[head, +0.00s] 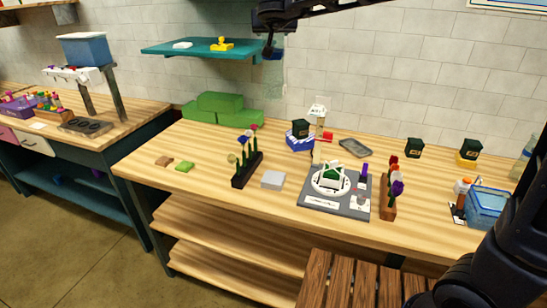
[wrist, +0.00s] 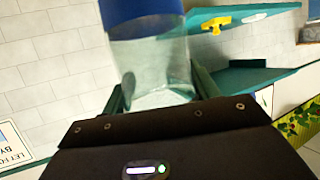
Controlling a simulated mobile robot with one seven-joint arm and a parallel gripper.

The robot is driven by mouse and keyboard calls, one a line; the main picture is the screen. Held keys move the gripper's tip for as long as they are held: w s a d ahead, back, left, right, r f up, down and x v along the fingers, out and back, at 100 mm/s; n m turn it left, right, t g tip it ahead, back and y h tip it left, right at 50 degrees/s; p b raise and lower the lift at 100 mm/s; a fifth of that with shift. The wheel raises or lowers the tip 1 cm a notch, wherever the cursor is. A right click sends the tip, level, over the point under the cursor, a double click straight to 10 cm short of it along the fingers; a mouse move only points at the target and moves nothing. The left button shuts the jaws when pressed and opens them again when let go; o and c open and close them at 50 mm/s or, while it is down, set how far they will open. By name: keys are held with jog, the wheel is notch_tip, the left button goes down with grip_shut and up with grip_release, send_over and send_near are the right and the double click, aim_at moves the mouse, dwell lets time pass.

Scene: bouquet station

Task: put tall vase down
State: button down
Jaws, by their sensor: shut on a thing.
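The tall vase (wrist: 155,62) is clear glass with a blue band; its far end is cut off by the top of the wrist view. My gripper (wrist: 160,92) is shut on it, one finger on each side of the glass. In the head view my gripper (head: 273,44) is high at the top centre, beside the right end of the teal wall shelf. A blue part of the vase (head: 272,56) shows just below it, and the faint clear glass is hard to make out against the tiles. The vase is in the air above the bench.
Below is the wooden bench (head: 225,205) with green blocks (head: 222,108), a black flower rack (head: 246,170), a grey work mat (head: 335,208) and a blue basket (head: 485,205). The teal shelf (head: 190,50) holds a yellow item (head: 222,44). The bench's front left is mostly clear.

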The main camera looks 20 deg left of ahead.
notch_tip(320, 180, down, 31)
dwell(1.1)
jog(key=shift+w, duration=0.1)
jog(key=shift+c, duration=2)
grip_release()
jog(key=shift+f, duration=0.1)
jog(key=v, duration=1.2)
jog(key=shift+r, duration=0.25)
